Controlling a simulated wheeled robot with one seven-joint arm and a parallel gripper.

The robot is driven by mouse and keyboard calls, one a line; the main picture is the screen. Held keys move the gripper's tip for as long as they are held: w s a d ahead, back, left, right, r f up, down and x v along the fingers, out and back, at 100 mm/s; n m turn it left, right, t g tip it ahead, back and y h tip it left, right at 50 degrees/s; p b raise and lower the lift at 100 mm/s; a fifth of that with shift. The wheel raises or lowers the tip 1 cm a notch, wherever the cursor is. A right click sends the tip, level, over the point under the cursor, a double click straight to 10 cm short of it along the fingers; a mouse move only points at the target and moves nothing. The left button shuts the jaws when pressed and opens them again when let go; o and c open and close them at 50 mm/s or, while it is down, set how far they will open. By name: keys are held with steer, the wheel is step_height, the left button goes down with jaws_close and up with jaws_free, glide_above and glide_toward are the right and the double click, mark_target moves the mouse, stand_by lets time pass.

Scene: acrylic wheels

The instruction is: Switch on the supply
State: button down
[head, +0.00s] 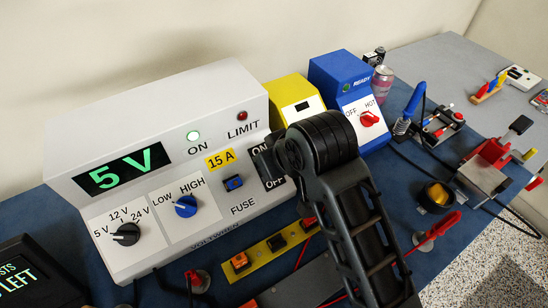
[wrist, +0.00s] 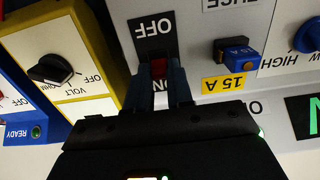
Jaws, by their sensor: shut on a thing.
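The supply (head: 170,95) is a white box whose green display (head: 124,168) reads "5 V". Its ON lamp (head: 193,136) glows green, and its LIMIT lamp (head: 242,116) is dark red. In the wrist view, upside down, the red switch (wrist: 158,67) sits between the OFF label (wrist: 153,28) and the ON label, which is partly covered by my fingers. My gripper (wrist: 160,78) is shut on the red switch, a finger on each side. In the head view my arm hides the switch and most of my gripper (head: 268,163).
The blue fuse (head: 233,183), blue range knob (head: 186,206) and black voltage knob (head: 126,234) are left of the switch. A yellow box (head: 297,95) and a blue READY box (head: 338,72) stand close on the right. Leads and fixtures crowd the blue mat.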

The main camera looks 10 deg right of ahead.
steer(key=shift+w+a+r+g+h, duration=0.15)
steer(key=shift+w+g+h, duration=0.3)
steer(key=shift+g, duration=0.55)
steer(key=c, duration=1)
jaws_free()
steer(key=shift+r, duration=0.1)
steer(key=v, duration=0.7)
steer(key=shift+r, duration=0.35)
steer(key=shift+s, duration=0.1)
